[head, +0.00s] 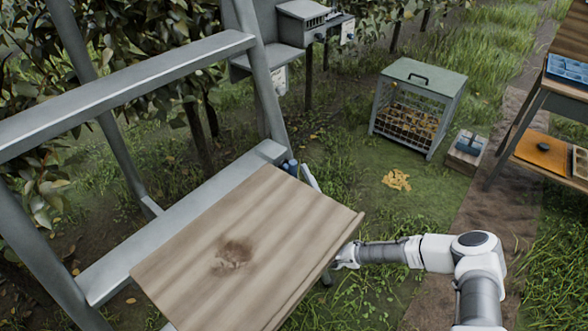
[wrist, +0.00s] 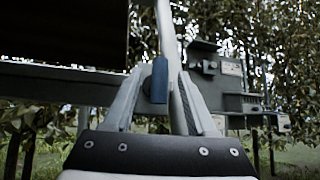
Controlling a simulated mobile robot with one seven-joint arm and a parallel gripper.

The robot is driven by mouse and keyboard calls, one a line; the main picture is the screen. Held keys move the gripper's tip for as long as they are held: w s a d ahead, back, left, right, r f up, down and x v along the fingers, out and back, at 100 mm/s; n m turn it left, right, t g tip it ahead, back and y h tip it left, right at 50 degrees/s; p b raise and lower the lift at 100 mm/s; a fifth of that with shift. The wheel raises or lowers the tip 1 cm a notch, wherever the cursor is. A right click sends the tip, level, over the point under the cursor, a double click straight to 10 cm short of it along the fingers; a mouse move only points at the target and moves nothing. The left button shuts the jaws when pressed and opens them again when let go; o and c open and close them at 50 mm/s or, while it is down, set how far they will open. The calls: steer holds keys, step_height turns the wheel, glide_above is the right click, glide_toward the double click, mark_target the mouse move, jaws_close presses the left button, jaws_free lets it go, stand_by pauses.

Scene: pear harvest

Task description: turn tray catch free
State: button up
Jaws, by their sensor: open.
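The wooden tray (head: 190,262) is a tilted board with a dark stain, fixed at the grey frame. In the wrist view its dark underside (wrist: 60,30) fills the upper left. A blue tab (wrist: 159,80), which looks like the catch, hangs upright beside a pale grey strut (wrist: 168,35). My gripper (wrist: 161,76) is open, with the tab showing between its fingers. I cannot tell whether they touch it. In the head view my gripper (head: 346,257) is at the tray's right edge, its tips hidden. Small blue parts (head: 289,167) show at the tray's far corner.
The grey frame (head: 120,95) with leafy branches behind stands at left. A grey box (head: 302,22) is mounted at the back. A wire-sided cage (head: 418,108) and a small crate (head: 466,150) stand on the grass. A wooden bench (head: 555,150) is at right.

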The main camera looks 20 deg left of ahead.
steer(key=v, duration=1.4)
steer(key=shift+b, duration=0.35)
steer(key=shift+s+d, duration=0.1)
steer(key=shift+s, duration=0.05)
